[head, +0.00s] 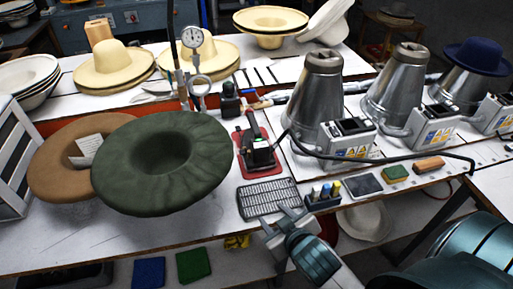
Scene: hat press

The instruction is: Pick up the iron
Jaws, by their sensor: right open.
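The iron (260,150), a dark tool with a small green spot, appears to rest on a red pad (283,190) in the middle of the white bench. Its exact outline and handle are hard to make out at this size. My right gripper (284,220) is open and empty at the front edge of the bench, over the near side of a dark metal grid (267,197). It is apart from the iron, which lies farther back and a little left. My left gripper is not in view.
A green hat (165,165) and a brown hat (60,170) are left of the iron. Metal cone presses (318,95) with a dark hose stand to the right. A small tool holder (323,198) is beside my right gripper. A dial gauge (194,38) stands behind.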

